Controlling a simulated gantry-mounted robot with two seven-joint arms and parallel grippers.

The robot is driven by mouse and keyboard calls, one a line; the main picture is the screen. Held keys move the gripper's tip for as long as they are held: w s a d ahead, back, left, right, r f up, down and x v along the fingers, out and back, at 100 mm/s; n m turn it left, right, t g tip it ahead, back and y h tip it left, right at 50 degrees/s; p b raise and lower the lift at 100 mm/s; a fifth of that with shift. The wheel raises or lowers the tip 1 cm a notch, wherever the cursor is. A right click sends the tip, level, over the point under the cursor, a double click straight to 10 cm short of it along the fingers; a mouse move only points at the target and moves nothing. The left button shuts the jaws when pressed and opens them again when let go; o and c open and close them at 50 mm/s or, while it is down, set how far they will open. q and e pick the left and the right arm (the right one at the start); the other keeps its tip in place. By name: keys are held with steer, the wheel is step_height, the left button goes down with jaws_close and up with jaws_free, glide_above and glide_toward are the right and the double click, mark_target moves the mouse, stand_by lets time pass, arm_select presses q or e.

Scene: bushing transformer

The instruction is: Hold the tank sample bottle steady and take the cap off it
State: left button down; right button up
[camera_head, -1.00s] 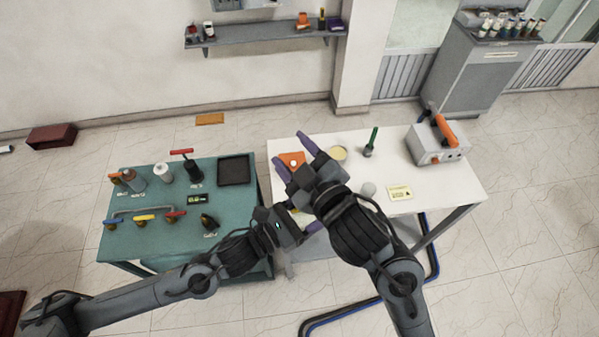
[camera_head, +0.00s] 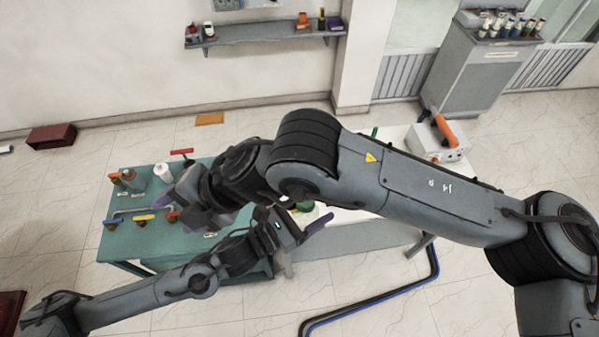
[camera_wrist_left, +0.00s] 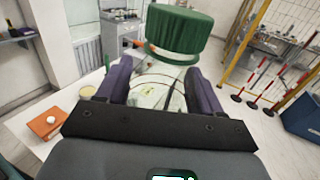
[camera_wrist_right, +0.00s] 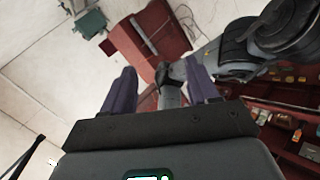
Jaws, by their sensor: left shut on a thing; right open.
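The sample bottle (camera_wrist_left: 158,92) is clear, with a ribbed green cap (camera_wrist_left: 178,32) on its top and a pale ring under the cap. My left gripper (camera_wrist_left: 163,85) is shut around the bottle body, with the cap above its fingers. In the head view the green cap (camera_head: 305,207) shows at the left gripper, near the white table's front edge; most of the bottle is hidden there. My right gripper (camera_head: 195,217) is open over the teal table, left of the bottle and apart from it. The right wrist view shows nothing between its fingers (camera_wrist_right: 163,88).
The teal table (camera_head: 140,245) carries valves with coloured handles and a white bottle (camera_head: 163,172). My right arm crosses above the white table (camera_head: 350,216) and hides much of it. A grey device with an orange handle (camera_head: 437,140) stands at its right end.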

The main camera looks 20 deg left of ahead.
steer(key=w+d+t+h, duration=0.1)
steer(key=w+d+h, duration=0.3)
steer(key=w+d, duration=0.25)
steer(key=m+t+h, duration=0.2)
steer(key=m+h, duration=0.1)
steer(key=h, duration=0.2)
glide_above(305, 214)
steer(key=w+a, duration=0.1)
steer(key=a, duration=0.1)
steer(key=shift+w+d+r, duration=0.1)
steer(key=shift+w+r, duration=0.1)
steer(key=shift+r, duration=0.15)
steer(key=shift+d+f+m+h, duration=0.1)
steer(key=shift+f+m+h, duration=0.2)
steer(key=shift+f, duration=0.05)
step_height(305, 214, down, 8)
steer(key=shift+r, duration=0.2)
